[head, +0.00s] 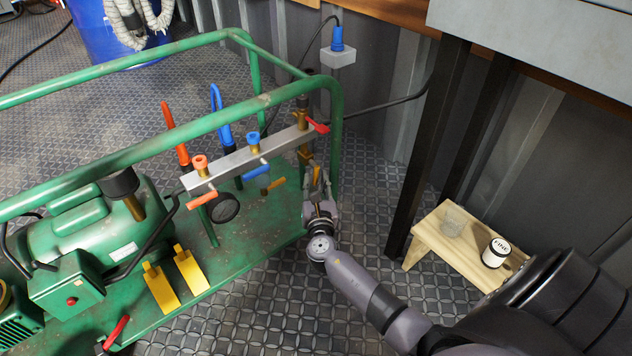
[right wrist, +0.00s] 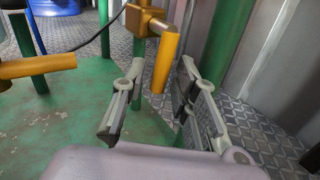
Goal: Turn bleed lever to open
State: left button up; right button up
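A grey manifold bar (head: 245,157) on the green machine carries an orange lever (head: 202,199), a blue lever (head: 256,172) and a red lever (head: 318,126) at its right end. Which one is the bleed lever is not marked. My right gripper (head: 316,180) is below the red lever, by the brass fitting at that end. In the right wrist view the right gripper (right wrist: 161,68) is open, with its two fingers apart. My left gripper is not in view.
The machine's green tube frame (head: 200,128) surrounds the manifold. A wooden stool (head: 440,250) with a glass (head: 454,221) and a white jar (head: 495,253) stands right, beside dark table legs (head: 428,150).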

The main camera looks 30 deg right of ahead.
grip_shut()
